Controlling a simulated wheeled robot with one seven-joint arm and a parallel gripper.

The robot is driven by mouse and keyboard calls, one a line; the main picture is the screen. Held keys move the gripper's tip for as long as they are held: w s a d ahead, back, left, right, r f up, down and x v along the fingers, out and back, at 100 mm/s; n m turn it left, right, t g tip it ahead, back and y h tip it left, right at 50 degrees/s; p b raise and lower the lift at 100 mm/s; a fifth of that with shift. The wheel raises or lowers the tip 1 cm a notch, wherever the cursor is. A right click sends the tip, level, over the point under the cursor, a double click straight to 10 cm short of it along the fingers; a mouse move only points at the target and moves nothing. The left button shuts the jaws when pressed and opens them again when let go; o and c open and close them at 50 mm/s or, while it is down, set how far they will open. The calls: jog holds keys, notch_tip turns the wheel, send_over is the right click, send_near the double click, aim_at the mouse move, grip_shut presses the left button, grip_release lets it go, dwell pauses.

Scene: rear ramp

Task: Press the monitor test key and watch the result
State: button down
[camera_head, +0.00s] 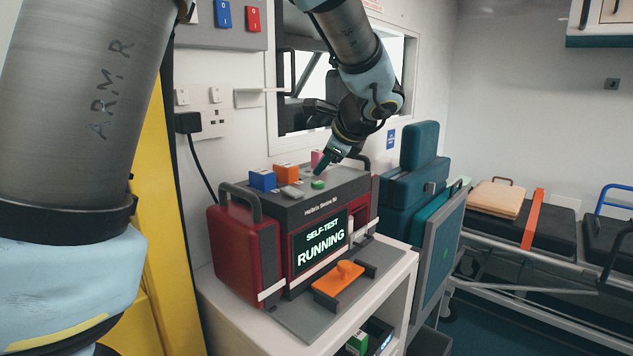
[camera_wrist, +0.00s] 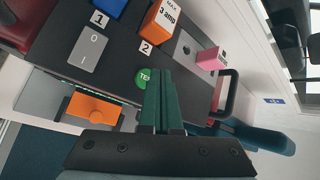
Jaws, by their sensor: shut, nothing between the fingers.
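The monitor (camera_head: 305,213) is a dark box with red sides on a white cabinet. Its screen (camera_head: 321,243) reads "SELF-TEST RUNNING". The green round test key (camera_head: 318,185) is on its top panel; in the wrist view the key (camera_wrist: 143,78) shows part of its lettering, "TE". My gripper (camera_head: 322,168) has its green fingers together and empty, close above the top panel just behind the key. In the wrist view my gripper's fingertips (camera_wrist: 160,72) are right beside the key and overlap its edge; I cannot tell whether they touch it.
On the top panel are a blue block (camera_head: 262,180), an orange block (camera_head: 286,173) marked "MAX 3 amp", a pink block (camera_wrist: 212,59) and a grey rocker switch (camera_wrist: 90,50). An orange paddle (camera_head: 338,279) lies before the screen. Teal bags (camera_head: 410,185) stand at the right.

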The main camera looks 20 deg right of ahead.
aim_at(322, 184)
jog(key=shift+r+p, duration=2.15)
jog(key=shift+r, duration=0.45)
jog(key=shift+s+f, duration=0.1)
